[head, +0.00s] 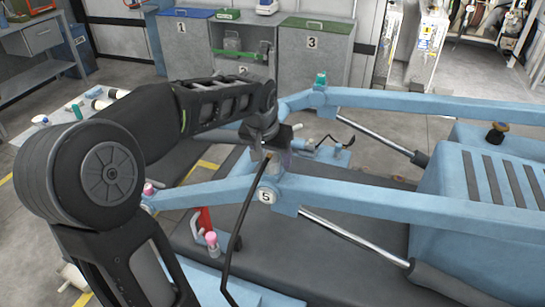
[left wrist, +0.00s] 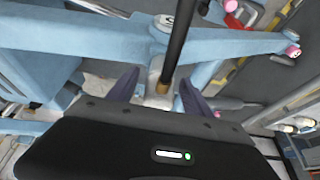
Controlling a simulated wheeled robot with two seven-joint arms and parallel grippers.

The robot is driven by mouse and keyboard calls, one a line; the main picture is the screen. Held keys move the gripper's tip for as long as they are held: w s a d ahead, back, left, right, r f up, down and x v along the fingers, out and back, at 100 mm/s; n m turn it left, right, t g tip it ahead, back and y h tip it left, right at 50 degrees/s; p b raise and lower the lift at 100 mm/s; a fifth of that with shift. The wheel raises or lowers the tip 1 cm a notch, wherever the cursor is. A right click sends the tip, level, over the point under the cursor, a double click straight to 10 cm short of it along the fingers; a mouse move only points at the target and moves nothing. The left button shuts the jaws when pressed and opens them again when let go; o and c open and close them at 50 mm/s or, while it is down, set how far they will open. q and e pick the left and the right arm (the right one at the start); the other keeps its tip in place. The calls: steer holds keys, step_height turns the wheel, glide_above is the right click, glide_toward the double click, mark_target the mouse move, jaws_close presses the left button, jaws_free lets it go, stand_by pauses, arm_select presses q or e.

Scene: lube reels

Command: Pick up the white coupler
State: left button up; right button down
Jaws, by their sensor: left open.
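My left gripper (head: 272,152) is open above the near blue lift arm, close to the joint marked 5. In the left wrist view the two fingers of the left gripper (left wrist: 153,86) stand apart on either side of a black hose (left wrist: 176,40). In the head view the black hose (head: 238,225) hangs down from near the fingertips. My right gripper is not in view.
The blue lift arms (head: 395,207) run to a slatted blue housing (head: 490,190) at right. Pink-topped fittings (head: 211,239) and a teal-topped one (head: 320,80) sit on the lift. A side table with small white cylinders stands at left. Numbered grey bins (head: 315,60) stand behind.

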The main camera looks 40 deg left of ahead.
arm_select(q)
steer(key=shift+c, duration=0.4)
jaws_close()
